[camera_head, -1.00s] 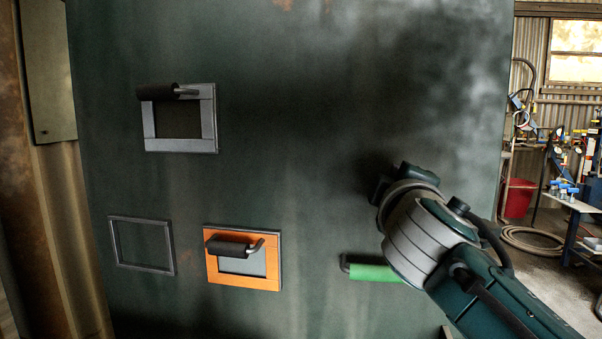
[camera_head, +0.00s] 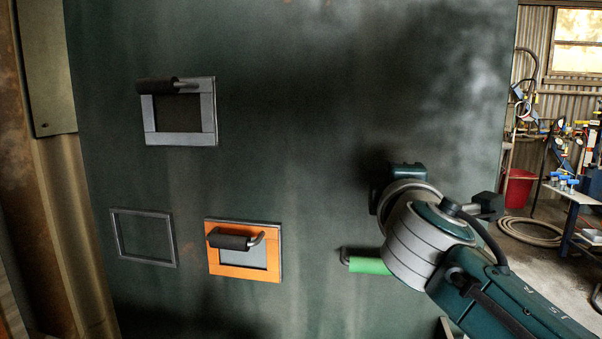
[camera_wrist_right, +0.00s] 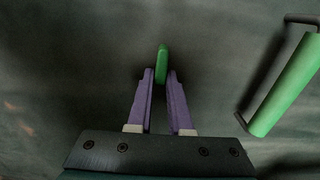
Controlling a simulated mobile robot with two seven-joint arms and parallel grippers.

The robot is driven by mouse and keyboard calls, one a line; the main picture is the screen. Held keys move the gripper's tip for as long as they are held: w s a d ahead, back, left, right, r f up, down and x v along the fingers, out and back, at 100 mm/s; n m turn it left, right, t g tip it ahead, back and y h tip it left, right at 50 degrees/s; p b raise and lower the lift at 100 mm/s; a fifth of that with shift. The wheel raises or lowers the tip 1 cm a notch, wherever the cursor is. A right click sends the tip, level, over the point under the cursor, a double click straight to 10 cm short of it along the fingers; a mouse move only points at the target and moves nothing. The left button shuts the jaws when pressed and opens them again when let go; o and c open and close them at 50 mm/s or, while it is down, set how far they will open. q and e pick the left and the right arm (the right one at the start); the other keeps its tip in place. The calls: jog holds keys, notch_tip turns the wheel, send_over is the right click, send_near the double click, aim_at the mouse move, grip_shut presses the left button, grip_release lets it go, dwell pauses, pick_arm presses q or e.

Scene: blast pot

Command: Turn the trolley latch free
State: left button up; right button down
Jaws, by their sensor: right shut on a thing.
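In the right wrist view, the two purple fingers of my right gripper (camera_wrist_right: 161,76) are closed around the lower end of a narrow green piece (camera_wrist_right: 162,54), which looks like the latch, in front of the dark panel. In the head view my right wrist hides this piece and the fingertips. A green bar handle (camera_head: 370,266) on the dark panel (camera_head: 290,130) is partly covered by my right wrist. The handle also shows at the right of the wrist view (camera_wrist_right: 287,84), apart from the fingers. My left gripper is not in view.
The panel also carries a grey frame (camera_head: 149,130) with a black handle, an empty grey frame (camera_head: 113,238), and an orange frame (camera_head: 232,272) with a black handle. A rusty post stands at the left. A red bin (camera_head: 519,188) and a bench are behind at the right.

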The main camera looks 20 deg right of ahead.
jog(key=c, duration=0.8)
grip_release()
jog(key=shift+c, duration=0.2)
jog(key=v, duration=1)
jog(key=shift+b, duration=0.35)
jog(key=shift+d, duration=0.1)
